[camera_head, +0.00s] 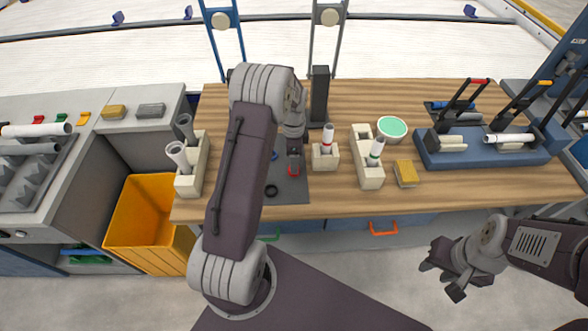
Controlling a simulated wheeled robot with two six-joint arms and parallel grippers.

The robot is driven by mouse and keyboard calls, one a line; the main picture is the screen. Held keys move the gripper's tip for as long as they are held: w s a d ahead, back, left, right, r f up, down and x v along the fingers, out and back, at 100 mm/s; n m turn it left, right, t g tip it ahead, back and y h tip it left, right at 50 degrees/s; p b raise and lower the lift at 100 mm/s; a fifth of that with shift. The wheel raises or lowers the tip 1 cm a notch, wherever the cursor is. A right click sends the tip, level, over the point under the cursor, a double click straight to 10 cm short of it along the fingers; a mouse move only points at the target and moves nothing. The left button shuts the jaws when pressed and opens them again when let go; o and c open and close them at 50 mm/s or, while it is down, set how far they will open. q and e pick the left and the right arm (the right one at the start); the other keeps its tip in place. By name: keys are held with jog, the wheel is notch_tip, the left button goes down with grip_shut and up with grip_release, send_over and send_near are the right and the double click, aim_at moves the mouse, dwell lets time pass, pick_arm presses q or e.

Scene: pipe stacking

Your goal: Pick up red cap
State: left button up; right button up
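A small red cap (293,172) shows on the dark grey mat (292,193) near the table's front edge. My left gripper (294,162) points down directly over the cap, with its fingertips at or just above it. The view is too small to tell whether the fingers are closed on the cap. My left arm hides part of the mat. My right gripper (442,281) is open and empty, in front of the table over the floor, well away from the cap. A second red piece (38,119) lies on the left counter.
Beige holders (325,158) with upright pipes (376,152) stand right of the mat. A dark upright post (319,97) stands behind the mat. A yellow bin (150,222) is at left.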

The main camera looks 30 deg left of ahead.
pick_arm(q)
notch_tip(320, 180, down, 4)
jog(key=shift+s+d+f, duration=0.1)
jog(key=shift+d, duration=0.05)
jog(key=shift+f, duration=0.15)
jog(key=c, duration=0.6)
grip_shut()
